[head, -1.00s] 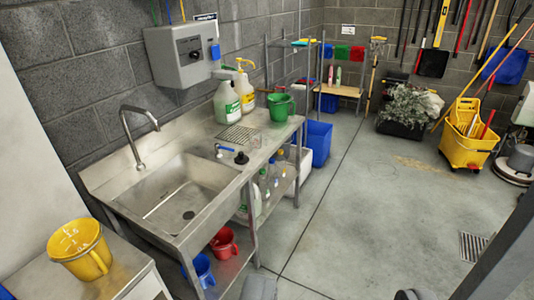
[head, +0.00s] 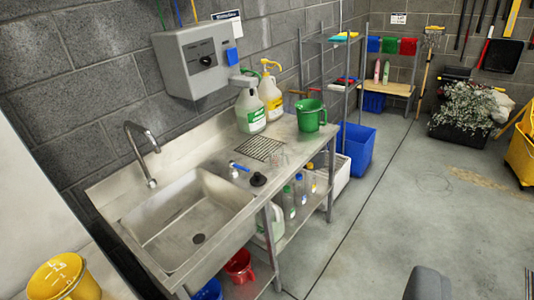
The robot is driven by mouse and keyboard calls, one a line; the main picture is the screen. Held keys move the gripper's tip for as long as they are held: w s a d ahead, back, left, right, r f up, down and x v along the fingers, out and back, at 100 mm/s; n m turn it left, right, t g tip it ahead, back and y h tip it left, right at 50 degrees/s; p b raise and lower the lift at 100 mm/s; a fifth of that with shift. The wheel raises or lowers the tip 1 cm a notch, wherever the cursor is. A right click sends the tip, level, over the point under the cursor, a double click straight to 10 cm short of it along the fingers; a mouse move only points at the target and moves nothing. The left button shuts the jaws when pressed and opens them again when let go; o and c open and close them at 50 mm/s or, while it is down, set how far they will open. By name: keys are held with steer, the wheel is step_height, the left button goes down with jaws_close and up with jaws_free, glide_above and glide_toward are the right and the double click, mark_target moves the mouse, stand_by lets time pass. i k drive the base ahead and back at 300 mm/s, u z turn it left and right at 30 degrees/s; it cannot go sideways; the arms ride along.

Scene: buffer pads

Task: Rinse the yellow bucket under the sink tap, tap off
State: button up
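The yellow bucket (head: 66,280) is at the lower left, with white markings on its side and the bottom frame edge cutting it off. It stands left of the steel sink (head: 185,225), outside the basin. The sink tap (head: 140,152) is a curved metal spout at the back left of the basin. No water shows coming from it. The basin looks empty, with a dark drain (head: 199,239). A blue lever (head: 240,167) sits on the counter right of the basin. My gripper is not recognisable in the frame, and nothing is seen holding the bucket.
The counter right of the basin holds a green jug (head: 311,115), a green-labelled bottle (head: 250,110) and a yellow-pump bottle (head: 270,97). A grey dispenser (head: 197,60) hangs above. Red (head: 239,265) and blue (head: 208,290) containers sit below. Floor at right is mostly clear.

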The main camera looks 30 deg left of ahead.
mark_target(232, 165)
steer(key=z, duration=0.05)
steer(key=i, duration=1.3)
steer(key=u, duration=0.8)
steer(key=i, duration=1.05)
steer(key=u, duration=0.9)
steer(key=i, duration=0.3)
steer(key=u, duration=0.15)
steer(key=k, duration=0.55)
steer(key=u, duration=0.25)
steer(key=i, duration=0.55)
steer(key=z, duration=0.1)
